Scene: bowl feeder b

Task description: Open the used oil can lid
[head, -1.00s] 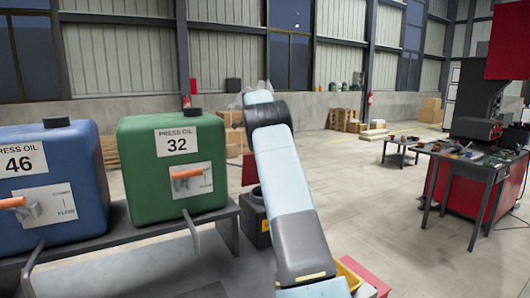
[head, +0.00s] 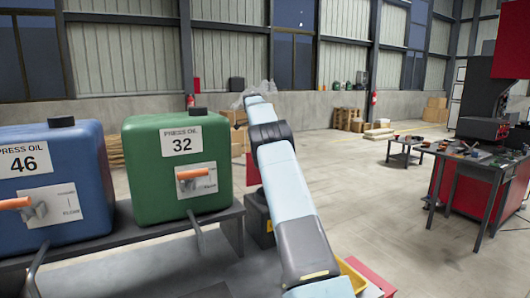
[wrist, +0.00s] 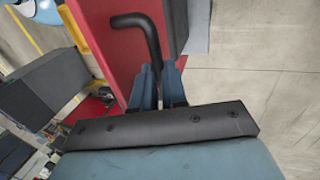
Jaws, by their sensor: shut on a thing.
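In the wrist view my gripper (wrist: 158,72) is shut on a black bent bar (wrist: 151,38). The bar rises from between the fingertips and bends to the left at its top. A red surface (wrist: 98,28) lies behind the bar. Whether the bar is joined to that surface, I cannot tell. In the head view my gripper is not to be made out. A dark can (head: 257,218) with a yellow mark stands partly behind my arm, right of the bench. I cannot tell whether it is the used oil can. No lid shows clearly.
A blue press oil tank (head: 85,190) and a green press oil tank (head: 150,190) stand on a dark bench (head: 232,222) at the left. A cluttered work table (head: 482,163) stands at the right. The floor between is clear.

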